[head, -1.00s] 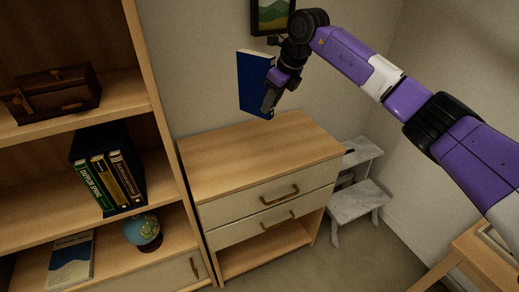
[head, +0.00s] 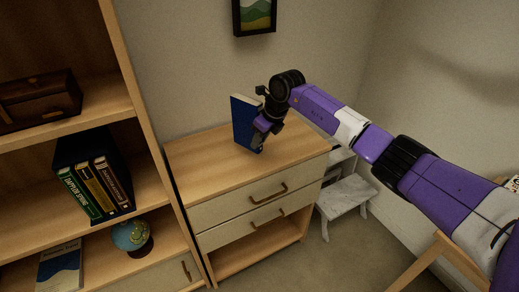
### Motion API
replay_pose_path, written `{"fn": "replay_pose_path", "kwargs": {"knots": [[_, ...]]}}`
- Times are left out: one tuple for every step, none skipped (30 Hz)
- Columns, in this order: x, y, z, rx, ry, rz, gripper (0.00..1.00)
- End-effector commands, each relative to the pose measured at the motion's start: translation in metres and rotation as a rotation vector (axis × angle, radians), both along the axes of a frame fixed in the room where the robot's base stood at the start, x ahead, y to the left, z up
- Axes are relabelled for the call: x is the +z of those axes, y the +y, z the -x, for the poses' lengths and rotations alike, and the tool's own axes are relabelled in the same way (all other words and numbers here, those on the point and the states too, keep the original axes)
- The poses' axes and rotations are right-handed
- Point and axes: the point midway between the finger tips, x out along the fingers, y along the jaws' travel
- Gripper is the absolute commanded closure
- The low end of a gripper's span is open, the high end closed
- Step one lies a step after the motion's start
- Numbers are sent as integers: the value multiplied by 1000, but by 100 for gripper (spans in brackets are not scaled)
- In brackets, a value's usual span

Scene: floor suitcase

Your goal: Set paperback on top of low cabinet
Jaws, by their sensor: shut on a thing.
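The paperback (head: 243,121) has a blue cover and pale page edges. It is upright and slightly tilted, over the back middle of the low cabinet's top. My gripper (head: 262,133) is shut on the paperback's right side. The low cabinet (head: 205,160) has a light wood top, two pale drawers with bronze handles and an open shelf below. The paperback's lower edge is at or just above the cabinet top; I cannot tell whether it touches. The fingertips are partly hidden against the book.
A tall bookshelf (head: 150,115) stands left of the cabinet, holding a wooden chest (head: 38,100), several books (head: 92,185) and a globe (head: 132,235). A grey step stool (head: 345,195) stands right. A framed picture (head: 255,15) hangs above. The cabinet top is otherwise clear.

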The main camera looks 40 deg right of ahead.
Motion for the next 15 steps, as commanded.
{"fn": "replay_pose_path", "kwargs": {"knots": [[-1, 0, 0, 0, -2, 0, 100], [-3, 0, 0, 0, -2, 0, 100], [-6, 0, 0, -1, -2, -1, 100], [-9, 0, 0, -1, -1, 0, 100], [-12, 1, 0, -1, -1, -1, 100], [-18, 1, 0, -1, 0, -1, 100], [-22, 1, 0, 0, 0, -2, 100], [-27, 1, 0, 0, 0, -2, 100], [-33, 1, 0, 0, -1, -2, 100], [-37, 1, 0, 0, -1, -2, 100], [-40, 1, 0, -1, -1, -1, 100], [-43, 1, 0, 0, -1, 0, 100], [-43, 0, 0, 0, -1, 1, 100], [-44, 0, -1, 0, -2, 1, 100], [-43, 0, -1, 1, -2, 1, 100]]}}
